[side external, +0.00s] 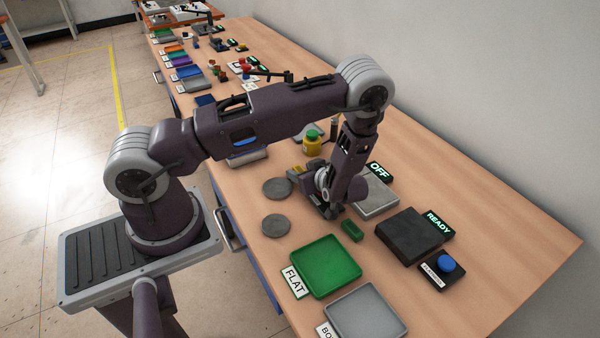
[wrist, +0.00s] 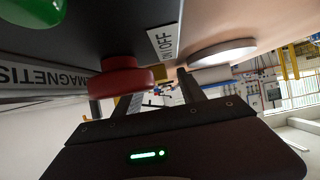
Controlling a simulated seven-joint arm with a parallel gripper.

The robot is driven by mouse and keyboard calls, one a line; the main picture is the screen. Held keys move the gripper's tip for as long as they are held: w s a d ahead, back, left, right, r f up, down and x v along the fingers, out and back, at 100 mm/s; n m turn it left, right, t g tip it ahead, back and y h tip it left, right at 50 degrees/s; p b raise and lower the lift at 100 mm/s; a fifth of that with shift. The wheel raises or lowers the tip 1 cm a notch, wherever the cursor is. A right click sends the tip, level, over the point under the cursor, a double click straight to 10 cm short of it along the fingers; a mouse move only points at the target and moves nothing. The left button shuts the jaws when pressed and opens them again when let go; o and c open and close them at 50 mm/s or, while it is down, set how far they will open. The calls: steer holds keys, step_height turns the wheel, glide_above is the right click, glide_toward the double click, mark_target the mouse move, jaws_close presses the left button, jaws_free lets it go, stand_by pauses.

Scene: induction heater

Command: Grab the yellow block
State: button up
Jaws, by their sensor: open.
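My gripper (wrist: 160,90) is open, its two dark fingers apart in the wrist view. It hangs low over the table in the side external view, partly hidden by my wrist. A small yellow patch (side external: 296,170) shows just left of my wrist there; I cannot tell if it is the yellow block. In the wrist view a yellow bit (wrist: 121,104) shows behind a red round button, near one finger, too covered to name. No yellow block is plainly seen in my gripper.
A red button (wrist: 120,82) sits close before the fingers on a dark panel. A yellow bottle with a green cap (side external: 312,143) stands behind my wrist. A green block (side external: 352,231), green tray (side external: 326,265), grey tray (side external: 366,311) and dark block (side external: 409,236) lie nearby.

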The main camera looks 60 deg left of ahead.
jaws_close()
steer(key=shift+r, duration=0.1)
